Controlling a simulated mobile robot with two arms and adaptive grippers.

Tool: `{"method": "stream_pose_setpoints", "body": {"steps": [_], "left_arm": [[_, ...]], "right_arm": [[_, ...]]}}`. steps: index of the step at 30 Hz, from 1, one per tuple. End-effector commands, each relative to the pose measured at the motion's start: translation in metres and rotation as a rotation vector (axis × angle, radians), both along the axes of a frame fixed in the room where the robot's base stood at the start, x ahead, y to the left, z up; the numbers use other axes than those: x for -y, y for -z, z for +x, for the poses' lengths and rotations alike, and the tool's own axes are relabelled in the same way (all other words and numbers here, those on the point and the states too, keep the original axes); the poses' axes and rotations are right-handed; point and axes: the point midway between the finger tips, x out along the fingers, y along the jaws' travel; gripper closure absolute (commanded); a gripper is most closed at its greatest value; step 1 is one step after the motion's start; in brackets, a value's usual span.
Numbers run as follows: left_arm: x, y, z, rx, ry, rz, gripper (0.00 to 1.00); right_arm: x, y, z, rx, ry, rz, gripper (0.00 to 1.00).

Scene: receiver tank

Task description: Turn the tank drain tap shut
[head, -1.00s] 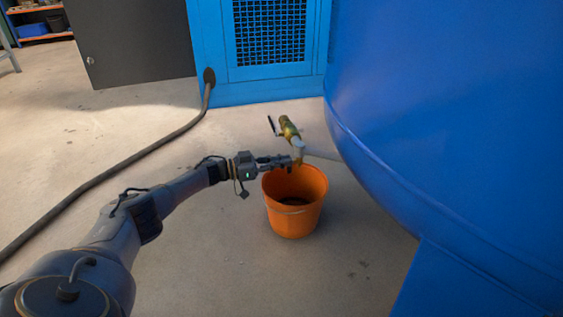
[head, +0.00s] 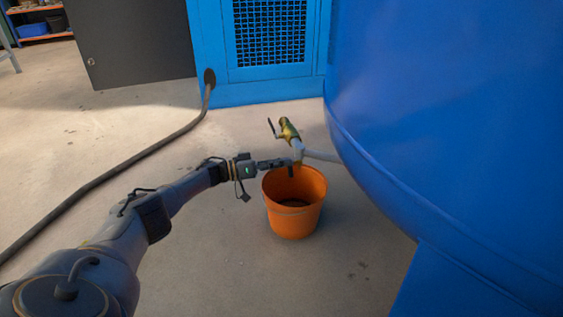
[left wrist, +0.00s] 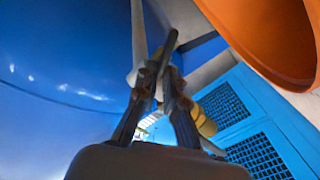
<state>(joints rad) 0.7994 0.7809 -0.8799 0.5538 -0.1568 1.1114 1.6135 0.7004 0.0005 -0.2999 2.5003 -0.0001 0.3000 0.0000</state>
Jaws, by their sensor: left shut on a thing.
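A brass tap body (head: 288,130) sits on a pale grey fitting (head: 298,147), fed by a pipe from the blue tank (head: 440,110). A thin black lever (head: 271,127) stands beside the brass part. My left gripper (head: 289,165) is at the fitting, just above the orange bucket (head: 294,210). In the left wrist view its fingers (left wrist: 160,82) close on a dark bar-like lever (left wrist: 170,45), which also shows as a dark piece hanging down in the head view (head: 291,172). The fingers hide part of the joint. My right gripper is out of view.
A blue cabinet with a mesh panel (head: 270,35) stands behind the tap. A dark cable (head: 120,165) runs across the floor at left. The tank's curved wall is close on the right. The floor in front of the bucket is clear.

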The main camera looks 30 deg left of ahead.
Motion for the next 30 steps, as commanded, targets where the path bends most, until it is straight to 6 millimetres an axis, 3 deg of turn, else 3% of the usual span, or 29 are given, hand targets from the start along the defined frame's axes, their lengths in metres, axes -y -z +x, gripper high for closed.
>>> {"method": "stream_pose_setpoints", "body": {"steps": [30], "left_arm": [[-0.0028,0.0066,0.002,-0.613,-0.001,-0.683,1.0]], "right_arm": [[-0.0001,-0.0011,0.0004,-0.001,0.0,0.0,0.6]]}}
